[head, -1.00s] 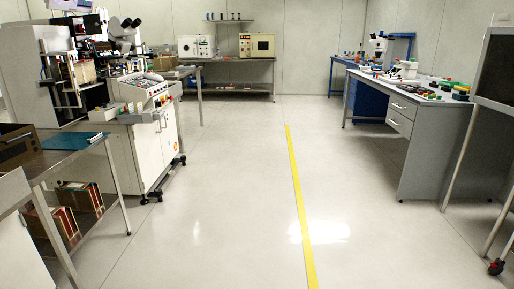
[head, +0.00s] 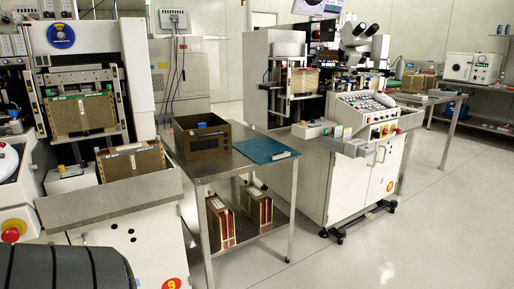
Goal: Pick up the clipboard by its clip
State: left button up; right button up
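A flat teal-blue board (head: 262,151), which looks like the clipboard, lies on the steel table (head: 222,167) near its right end. A small light strip at its right edge may be the clip, but it is too small to be sure. Neither of my grippers is in view.
A brown open box (head: 203,140) stands left of the board on the same table. Red magazines (head: 220,222) stand on its lower shelf. White machines flank the table, one (head: 120,205) at left and one (head: 360,175) at right. The floor (head: 440,235) at right is clear.

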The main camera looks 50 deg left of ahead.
aim_at(262, 150)
jog(key=i+l+u, duration=0.15)
jog(key=i+u, duration=0.2)
jog(key=i+l+u, duration=0.2)
jog(key=u, duration=0.2)
jog(key=i+l+u, duration=0.35)
jog(key=k, duration=0.1)
